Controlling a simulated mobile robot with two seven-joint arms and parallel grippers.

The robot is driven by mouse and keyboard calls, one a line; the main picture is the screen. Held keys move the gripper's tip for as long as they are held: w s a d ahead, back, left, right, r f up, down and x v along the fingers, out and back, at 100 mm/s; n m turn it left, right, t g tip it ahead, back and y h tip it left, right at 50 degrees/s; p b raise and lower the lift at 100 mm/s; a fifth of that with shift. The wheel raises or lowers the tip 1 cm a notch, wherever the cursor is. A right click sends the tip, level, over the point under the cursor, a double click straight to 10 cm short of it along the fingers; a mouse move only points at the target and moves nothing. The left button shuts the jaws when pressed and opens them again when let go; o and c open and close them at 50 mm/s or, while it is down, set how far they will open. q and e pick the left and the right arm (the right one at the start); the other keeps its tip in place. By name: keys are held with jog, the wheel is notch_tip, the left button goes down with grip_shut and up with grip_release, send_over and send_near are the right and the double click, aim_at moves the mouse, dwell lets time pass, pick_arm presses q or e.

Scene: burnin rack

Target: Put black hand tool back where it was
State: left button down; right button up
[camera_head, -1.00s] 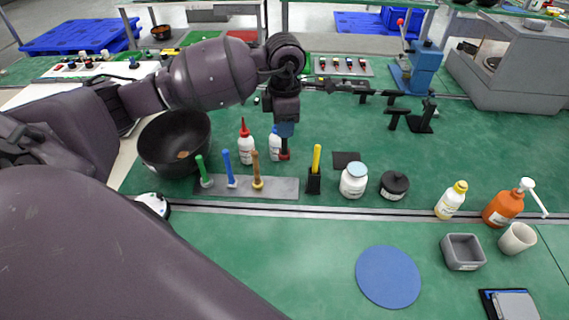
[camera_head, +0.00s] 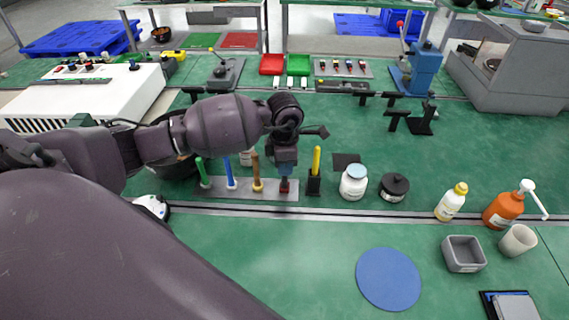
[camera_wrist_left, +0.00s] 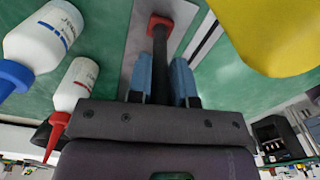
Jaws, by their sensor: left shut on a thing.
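The black hand tool (camera_wrist_left: 158,60) has a dark shaft and a red end. My left gripper (camera_head: 284,172) is shut on it, with the blue fingers (camera_wrist_left: 163,80) on both sides of the shaft in the left wrist view. The tool hangs about upright, red end (camera_head: 284,187) down, over the right end of the grey holder plate (camera_head: 225,193). I cannot tell whether it touches the plate. Green (camera_head: 201,170), blue (camera_head: 230,172) and tan (camera_head: 256,172) handled tools stand in a row on the plate, left of it. My right gripper is not in view.
A yellow-handled tool in a black holder (camera_head: 314,183) stands close to the right. A white jar (camera_head: 353,183) and black jar (camera_head: 394,187) stand beyond it. White bottles (camera_wrist_left: 45,35) are near the gripper.

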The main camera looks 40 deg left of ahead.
pick_arm(q)
jog(key=c, duration=1.5)
grip_release()
jog(key=shift+f, duration=0.15)
jog(key=o, duration=0.5)
jog(key=shift+c, duration=0.2)
notch_tip(320, 180, up, 12)
jog(key=shift+r, duration=0.25)
